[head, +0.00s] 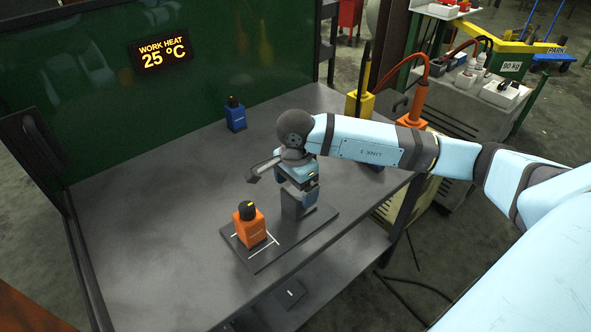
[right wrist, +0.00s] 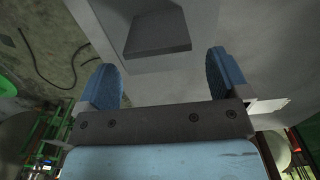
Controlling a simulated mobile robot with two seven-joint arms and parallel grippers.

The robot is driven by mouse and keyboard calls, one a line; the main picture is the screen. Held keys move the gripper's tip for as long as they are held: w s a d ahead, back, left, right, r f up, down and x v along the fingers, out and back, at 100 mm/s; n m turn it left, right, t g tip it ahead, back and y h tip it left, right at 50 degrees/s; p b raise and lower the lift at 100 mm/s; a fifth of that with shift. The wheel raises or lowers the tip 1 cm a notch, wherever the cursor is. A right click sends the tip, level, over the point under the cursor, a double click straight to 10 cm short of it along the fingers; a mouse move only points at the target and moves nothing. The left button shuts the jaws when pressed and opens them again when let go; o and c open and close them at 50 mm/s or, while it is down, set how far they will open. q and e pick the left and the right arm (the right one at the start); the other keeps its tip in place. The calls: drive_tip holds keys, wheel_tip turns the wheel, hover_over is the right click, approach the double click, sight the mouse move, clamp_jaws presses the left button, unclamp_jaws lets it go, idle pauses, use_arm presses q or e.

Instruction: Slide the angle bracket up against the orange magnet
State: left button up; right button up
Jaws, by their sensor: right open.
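The orange magnet (head: 250,229), a block with a black knob, stands on a dark base plate (head: 312,235) on the workbench. The dark grey angle bracket (head: 294,207) stands upright on the same plate, to the right of the magnet, with a clear gap between them. My right gripper (head: 304,198) is over the bracket, pointing down. In the right wrist view its two blue fingers are spread, and a dark block, apparently the bracket (right wrist: 158,33), shows beyond and between them. My left gripper is not in view.
White lines mark the plate by the orange magnet. A blue magnet-like block (head: 235,117) stands at the back of the workbench (head: 150,215), and a yellow one (head: 359,104) and another orange one (head: 411,117) stand towards the back right. The bench's left side is clear.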

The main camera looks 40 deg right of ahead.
sight(299, 199)
drive_tip(key=shift+f, duration=2.3)
drive_tip(key=c, duration=1.4)
